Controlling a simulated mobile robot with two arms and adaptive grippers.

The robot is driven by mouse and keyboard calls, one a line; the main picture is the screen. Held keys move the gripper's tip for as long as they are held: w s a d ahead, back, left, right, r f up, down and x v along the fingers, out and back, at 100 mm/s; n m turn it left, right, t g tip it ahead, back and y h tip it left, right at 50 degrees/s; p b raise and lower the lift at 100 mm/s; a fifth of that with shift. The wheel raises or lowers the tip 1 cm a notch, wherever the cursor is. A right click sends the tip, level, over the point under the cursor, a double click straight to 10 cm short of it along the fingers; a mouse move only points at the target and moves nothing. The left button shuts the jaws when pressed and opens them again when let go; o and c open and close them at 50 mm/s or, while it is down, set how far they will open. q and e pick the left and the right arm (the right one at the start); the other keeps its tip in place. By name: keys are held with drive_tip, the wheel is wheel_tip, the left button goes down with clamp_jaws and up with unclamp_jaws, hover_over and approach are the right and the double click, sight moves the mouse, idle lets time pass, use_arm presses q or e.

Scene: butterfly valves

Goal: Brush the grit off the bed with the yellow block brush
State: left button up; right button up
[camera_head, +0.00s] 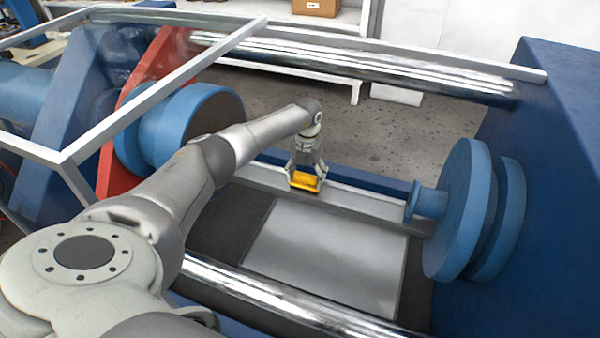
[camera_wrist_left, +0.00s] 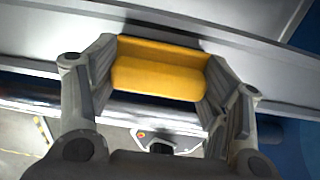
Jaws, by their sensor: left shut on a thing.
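The yellow block brush (camera_head: 305,181) is in the jaws of my left gripper (camera_head: 306,176), at the far edge of the grey bed plate (camera_head: 325,255). In the left wrist view the yellow block (camera_wrist_left: 160,72) sits between both fingers of the left gripper (camera_wrist_left: 160,85), which are shut on its two ends. The brush's underside is hidden, so I cannot tell whether it touches the surface below. No grit can be made out on the plate at this size. My right gripper is not in view.
Chrome bars run along the far side (camera_head: 370,68) and near side (camera_head: 290,300) of the bed. A blue disc valve part (camera_head: 460,210) stands at the right. A blue cylinder (camera_head: 205,115) and a red plate (camera_head: 150,75) stand at the left. A light frame (camera_head: 150,95) crosses the upper left.

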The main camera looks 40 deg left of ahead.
use_arm(q)
drive_tip(key=shift+w+d, duration=0.2)
drive_tip(key=shift+d, duration=0.4)
drive_tip(key=shift+w+d, duration=0.2)
drive_tip(key=shift+d, duration=0.4)
drive_tip(key=shift+w+d, duration=0.25)
drive_tip(key=shift+d, duration=0.55)
drive_tip(key=shift+w+d, duration=0.25)
drive_tip(key=shift+d, duration=0.6)
drive_tip(key=shift+w+d, duration=0.25)
drive_tip(key=shift+d, duration=0.55)
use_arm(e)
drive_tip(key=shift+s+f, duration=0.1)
use_arm(q)
drive_tip(key=shift+a, duration=0.15)
